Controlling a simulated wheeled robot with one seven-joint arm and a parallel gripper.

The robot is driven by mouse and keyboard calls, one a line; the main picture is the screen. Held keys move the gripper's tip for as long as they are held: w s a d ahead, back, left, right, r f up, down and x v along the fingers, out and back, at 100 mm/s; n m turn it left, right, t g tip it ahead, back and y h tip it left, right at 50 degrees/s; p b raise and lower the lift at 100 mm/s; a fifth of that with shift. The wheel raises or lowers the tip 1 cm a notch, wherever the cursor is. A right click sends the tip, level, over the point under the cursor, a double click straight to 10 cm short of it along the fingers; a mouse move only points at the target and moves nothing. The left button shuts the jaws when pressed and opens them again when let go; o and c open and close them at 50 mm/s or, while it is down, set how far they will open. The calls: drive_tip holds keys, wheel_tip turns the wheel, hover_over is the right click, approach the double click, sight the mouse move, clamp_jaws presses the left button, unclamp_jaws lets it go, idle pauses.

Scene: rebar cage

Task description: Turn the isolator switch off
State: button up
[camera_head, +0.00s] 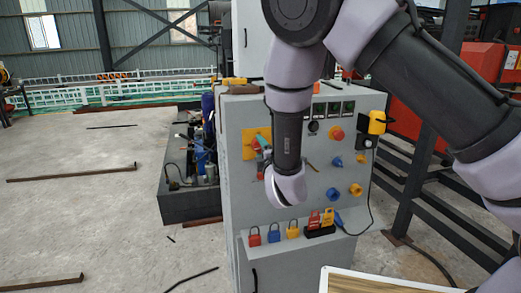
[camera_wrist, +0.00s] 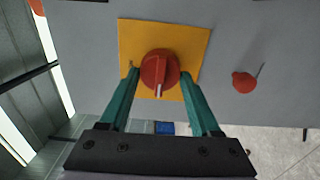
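The isolator switch is a round red knob with a raised bar (camera_wrist: 160,70) on a square yellow plate (camera_wrist: 190,38). In the wrist view the bar runs nearly up and down, with a pale mark at its lower end. In the head view the yellow plate (camera_head: 248,145) is on the left of the grey panel front, partly hidden by my wrist. My gripper (camera_wrist: 160,72) is open, its two green fingers on either side of the knob. I cannot tell whether either finger touches it. The head view mostly hides the fingers behind my wrist.
The grey cabinet (camera_head: 240,200) carries a red button (camera_head: 338,134), blue and yellow knobs, and a yellow device (camera_head: 376,122) on a cable. Colored padlocks (camera_head: 273,233) sit along its lower ledge. A dark machine (camera_head: 190,190) stands to the left; open floor lies beyond it.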

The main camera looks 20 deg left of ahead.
drive_tip(key=o, duration=0.3)
drive_tip(key=shift+o, duration=0.2)
drive_tip(key=shift+s, duration=0.1)
drive_tip(key=v, duration=1)
drive_tip(key=shift+s+d, duration=0.25)
drive_tip(key=shift+d, duration=0.05)
drive_tip(key=shift+w, duration=0.1)
